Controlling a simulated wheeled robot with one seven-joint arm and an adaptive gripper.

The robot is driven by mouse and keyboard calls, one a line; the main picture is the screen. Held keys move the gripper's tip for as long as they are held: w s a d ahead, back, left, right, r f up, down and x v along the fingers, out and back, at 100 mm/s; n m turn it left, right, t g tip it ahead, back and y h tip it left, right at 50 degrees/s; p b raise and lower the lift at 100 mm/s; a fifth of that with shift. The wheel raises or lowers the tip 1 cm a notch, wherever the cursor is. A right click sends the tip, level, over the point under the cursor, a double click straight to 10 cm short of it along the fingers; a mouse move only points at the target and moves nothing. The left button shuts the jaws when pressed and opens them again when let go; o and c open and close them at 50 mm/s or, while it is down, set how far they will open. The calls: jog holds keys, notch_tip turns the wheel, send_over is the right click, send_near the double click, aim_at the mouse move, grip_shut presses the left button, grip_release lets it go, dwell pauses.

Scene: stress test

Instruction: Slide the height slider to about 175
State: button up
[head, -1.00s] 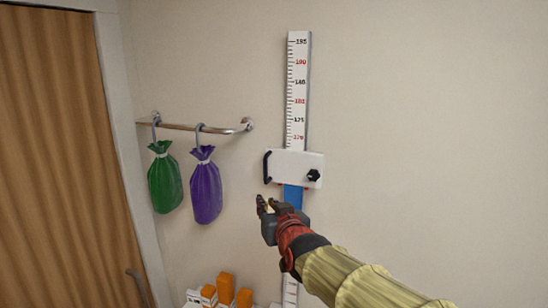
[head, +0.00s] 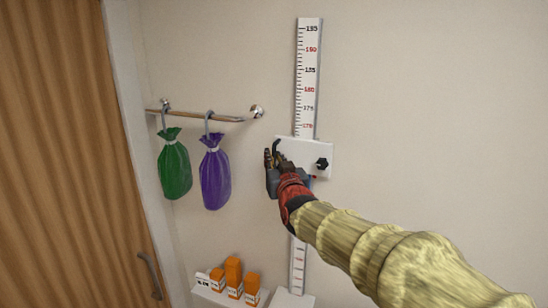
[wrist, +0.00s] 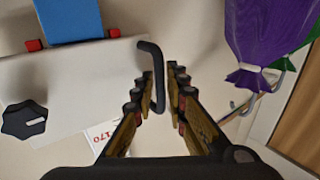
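The height slider (head: 307,153) is a white plate on a vertical ruler (head: 307,75). Its top edge sits just below the red 170 mark. A black knob (head: 322,164) is on its right side and a black handle (wrist: 158,75) on its left edge. My gripper (head: 272,158) is at that handle and hides most of it in the head view. In the wrist view my gripper (wrist: 157,88) is open, with the handle bar between its spread fingers. The blue headpiece (wrist: 70,18) shows at the slider in the wrist view, and my gripper hides it in the head view.
A wall rail (head: 205,115) left of the ruler carries a green bag (head: 174,168) and a purple bag (head: 214,178). Orange and white boxes (head: 233,275) stand on a low shelf below. A wooden door (head: 60,150) is at far left. The wall on the right is bare.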

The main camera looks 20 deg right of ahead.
jog(key=shift+c, duration=1.1)
grip_shut()
notch_tip(320, 180, up, 20)
jog(key=p, duration=0.9)
jog(key=shift+r, duration=0.25)
jog(key=shift+w, duration=0.1)
jog(key=shift+o, duration=1.1)
grip_release()
jog(key=shift+f, duration=0.1)
